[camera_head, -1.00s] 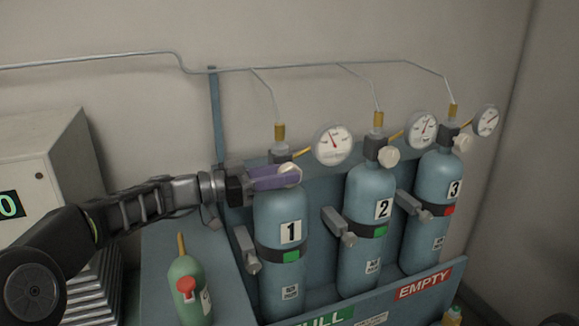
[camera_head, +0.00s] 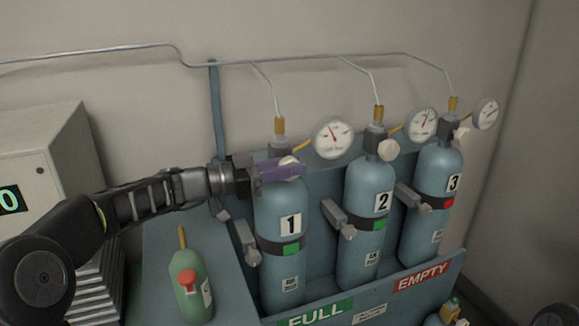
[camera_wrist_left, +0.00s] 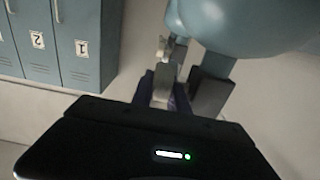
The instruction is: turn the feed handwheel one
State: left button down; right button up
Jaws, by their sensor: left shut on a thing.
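Three blue cylinders stand in a rack, with number labels 1, 2 and 3. My left gripper (camera_head: 284,168) has purple fingers and is at the valve on top of cylinder 1 (camera_head: 281,205). It is shut on the pale handwheel (camera_head: 288,161) of cylinder 1, which is mostly hidden by the fingers. The pale handwheels of cylinder 2 (camera_head: 388,150) and cylinder 3 (camera_head: 462,134) are free. In the left wrist view, a purple finger shows partly beyond the dark gripper body (camera_wrist_left: 150,145), near grey valve parts. My right gripper is not in view.
Round gauges stand beside the valves, the nearest (camera_head: 334,138) right of handwheel 1. Grey clamps (camera_head: 337,217) stick out beside the cylinders. A pale cabinet (camera_head: 45,150) stands left.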

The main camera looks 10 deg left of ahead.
pick_arm(q)
jog(key=shift+y, duration=0.3)
jog(key=shift+r+g+y, duration=0.1)
jog(key=shift+g+y, duration=0.2)
jog(key=shift+g, duration=0.1)
jog(key=shift+d+r+g+y+p, duration=0.15)
jog(key=shift+g+y+p, duration=0.25)
jog(key=shift+y+p, duration=0.2)
jog(key=g+y+p, duration=0.1)
jog(key=y+p, duration=0.1)
jog(key=p, duration=0.1)
jog(key=shift+w+r, duration=0.1)
jog(key=shift+f+g+y+p, duration=0.25)
jog(key=shift+g+y+p, duration=0.4)
jog(key=shift+p, duration=0.35)
jog(key=shift+f, duration=0.1)
jog(key=c, duration=1.6)
grip_release()
